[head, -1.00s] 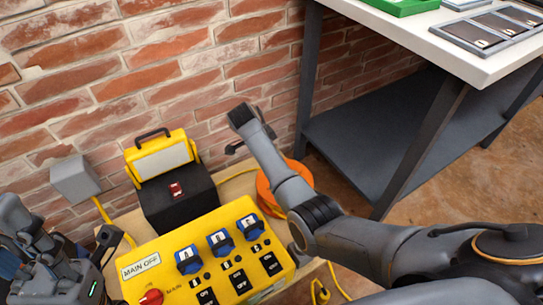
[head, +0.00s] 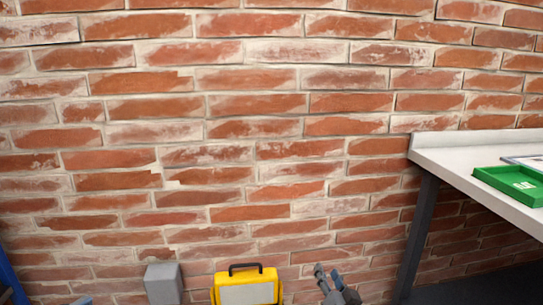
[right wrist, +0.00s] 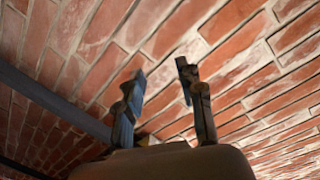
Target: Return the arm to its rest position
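My right gripper (head: 327,271) shows at the bottom of the head view, right of the yellow work lamp, in front of the brick wall. Its two fingers point up and stand apart. In the right wrist view the same gripper (right wrist: 160,74) has its fingers spread with only brick wall visible between them, so it is open and empty. Most of my right arm is below the head view. Small grey pieces at the bottom left edge may be part of my left gripper; its fingers cannot be made out.
A yellow work lamp (head: 246,289) and a grey wall box (head: 163,284) stand low by the brick wall (head: 230,130). At right is a white-topped table (head: 455,163) with a green tray (head: 510,186). A dark table leg (head: 418,235) stands right of my right gripper.

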